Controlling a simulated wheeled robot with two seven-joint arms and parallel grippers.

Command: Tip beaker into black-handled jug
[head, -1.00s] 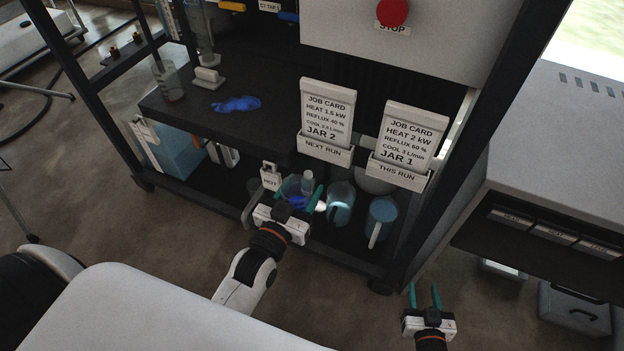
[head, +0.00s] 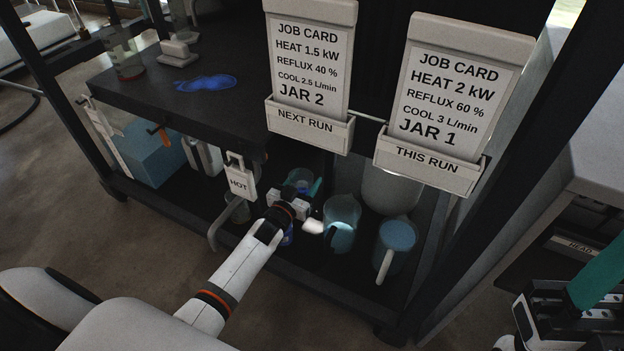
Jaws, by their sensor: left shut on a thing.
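My left gripper (head: 299,192) reaches into the lower shelf of the rack and is shut on a small clear beaker (head: 301,176) with blue in it. The wrist hides much of the beaker, so its tilt is hard to tell. Just right of the gripper stands the black-handled jug (head: 343,215), clear with pale blue contents and a dark handle toward me. The beaker is beside this jug, not over it.
A jug with a white handle (head: 397,236) stands right of the black-handled one, with a pale round vessel (head: 390,190) behind. A HOT tag (head: 239,182) hangs at the left. Two job cards, JAR 2 (head: 308,65) and JAR 1 (head: 450,95), overhang the shelf front.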

